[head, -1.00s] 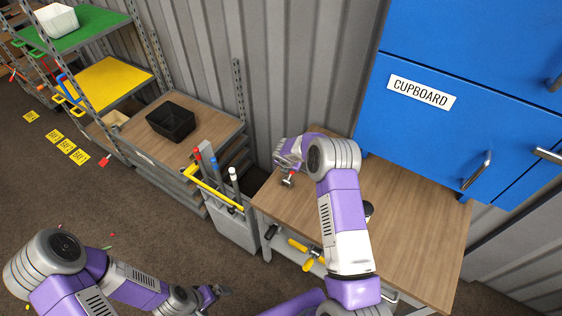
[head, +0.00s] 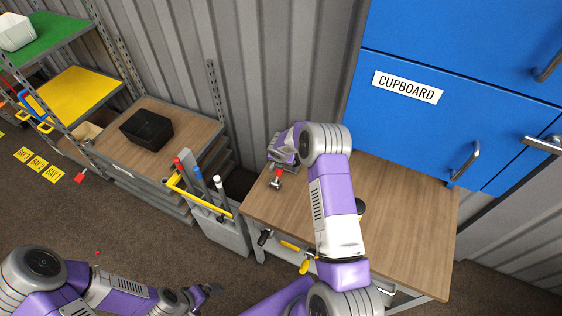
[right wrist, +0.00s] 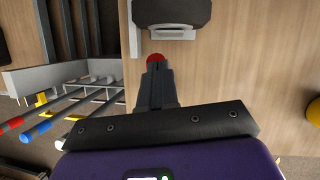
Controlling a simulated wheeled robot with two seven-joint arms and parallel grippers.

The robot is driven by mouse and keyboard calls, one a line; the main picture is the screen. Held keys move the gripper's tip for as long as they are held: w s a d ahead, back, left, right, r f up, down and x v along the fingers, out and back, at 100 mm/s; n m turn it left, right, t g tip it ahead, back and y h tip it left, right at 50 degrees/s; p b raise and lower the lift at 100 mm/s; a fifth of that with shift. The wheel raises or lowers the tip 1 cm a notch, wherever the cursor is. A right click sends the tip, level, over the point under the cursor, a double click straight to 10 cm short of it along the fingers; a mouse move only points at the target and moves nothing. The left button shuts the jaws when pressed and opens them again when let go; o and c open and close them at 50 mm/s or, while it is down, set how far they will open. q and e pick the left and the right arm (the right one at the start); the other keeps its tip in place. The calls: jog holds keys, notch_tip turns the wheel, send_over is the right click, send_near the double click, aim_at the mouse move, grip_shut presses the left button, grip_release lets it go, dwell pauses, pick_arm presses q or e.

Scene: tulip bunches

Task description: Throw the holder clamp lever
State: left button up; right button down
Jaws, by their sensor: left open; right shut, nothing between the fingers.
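The clamp lever has a red grip (head: 278,173) and a grey metal foot at the table's left back part. In the right wrist view its red end (right wrist: 156,58) shows just past my fingertips; I cannot tell whether they touch. My right gripper (head: 277,163) is over the lever, seen partly behind its own arm. In the right wrist view my right gripper (right wrist: 155,68) is shut with nothing held. A dark and pale grey fitting (right wrist: 172,14) lies beyond the red end. My left gripper (head: 212,289) is open and empty, low over the floor, far from the table.
The wooden table (head: 400,220) is mostly bare, with a small dark round object (head: 360,206) partly behind my right arm. A blue cupboard (head: 440,130) stands at its back right. A grey bin (head: 225,235) with several rods stands left of the table. A black tray (head: 147,129) sits on a shelf.

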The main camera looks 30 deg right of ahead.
dwell(0.3)
notch_tip(320, 180, up, 13)
jog(key=s+p, duration=0.1)
jog(key=s, duration=0.2)
jog(key=s+a+f+m+y+b, duration=0.2)
jog(key=s+a+f+m, duration=0.2)
jog(key=a+f, duration=0.2)
jog(key=s+a+f+m+g+y+b, duration=0.1)
jog(key=s+a+f+m+y+b, duration=0.1)
jog(key=a+f, duration=0.5)
jog(key=s+a+f+m+y+b, duration=0.1)
jog(key=s+a+f+m+b, duration=0.3)
jog(key=s+a+f+m, duration=0.2)
jog(key=shift+s+a+f+m+g+y, duration=0.1)
jog(key=shift+s+f+m+g+y, duration=0.15)
jog(key=shift+f+m, duration=0.3)
jog(key=shift+s+a+f+m+g+y, duration=0.1)
jog(key=shift+s+f+m+g+y, duration=0.2)
jog(key=shift+f, duration=0.4)
jog(key=s+a+f+m+b, duration=0.3)
jog(key=s+f+m, duration=0.1)
jog(key=s+m, duration=0.4)
jog(key=s+a+f+m+b, duration=0.3)
jog(key=s+a+f+m, duration=0.1)
jog(key=s+m, duration=0.3)
jog(key=shift+s+f+m+g+y, duration=0.35)
jog(key=shift+f+g, duration=0.1)
jog(key=shift+f, duration=0.1)
